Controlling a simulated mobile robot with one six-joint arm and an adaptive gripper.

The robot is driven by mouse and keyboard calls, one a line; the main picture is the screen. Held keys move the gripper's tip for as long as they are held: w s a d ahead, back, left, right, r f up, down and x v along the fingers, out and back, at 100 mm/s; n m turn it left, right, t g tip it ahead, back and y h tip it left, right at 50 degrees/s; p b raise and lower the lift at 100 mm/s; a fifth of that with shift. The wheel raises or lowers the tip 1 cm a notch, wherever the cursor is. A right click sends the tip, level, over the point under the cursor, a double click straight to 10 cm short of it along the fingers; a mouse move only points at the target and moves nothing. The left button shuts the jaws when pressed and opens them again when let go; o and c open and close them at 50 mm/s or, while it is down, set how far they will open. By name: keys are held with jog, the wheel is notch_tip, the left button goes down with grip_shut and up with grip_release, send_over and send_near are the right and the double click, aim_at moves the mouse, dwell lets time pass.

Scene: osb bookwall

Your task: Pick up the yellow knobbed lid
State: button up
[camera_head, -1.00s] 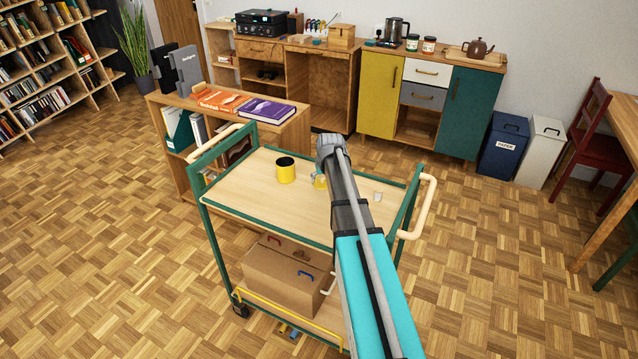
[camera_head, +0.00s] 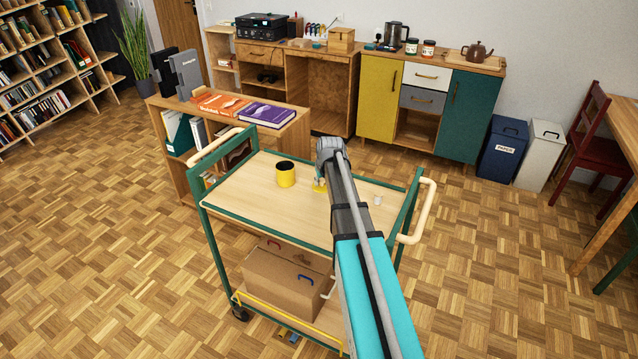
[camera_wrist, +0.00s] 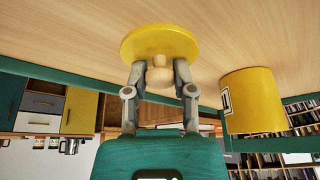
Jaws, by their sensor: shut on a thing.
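The yellow lid (camera_wrist: 160,42) is a flat round disc with a pale wooden knob (camera_wrist: 159,74). My gripper (camera_wrist: 158,72) is shut on the knob, one finger on each side. In the head view the lid (camera_head: 319,187) shows partly behind my gripper (camera_head: 321,180), over the trolley top. I cannot tell whether the lid touches the top or hangs just above it. A yellow canister (camera_head: 285,177) with a dark open top stands upright to its left. It also shows in the wrist view (camera_wrist: 252,103).
The trolley (camera_head: 240,196) has a light wood top, green frame and cream handles (camera_head: 424,212). A small white cup (camera_head: 377,200) stands right of my arm. A cardboard box (camera_head: 285,283) sits on the lower shelf. A low bookcase with books (camera_head: 266,114) stands behind.

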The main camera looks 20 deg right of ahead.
jog(key=shift+r+p, duration=1.1)
jog(key=shift+r, duration=0.15)
jog(key=s+d+r+p, duration=0.7)
jog(key=d+r+p, duration=0.3)
jog(key=d, duration=0.2)
jog(key=shift+s+r, duration=0.15)
jog(key=shift+s, duration=0.1)
jog(key=shift+a, duration=0.1)
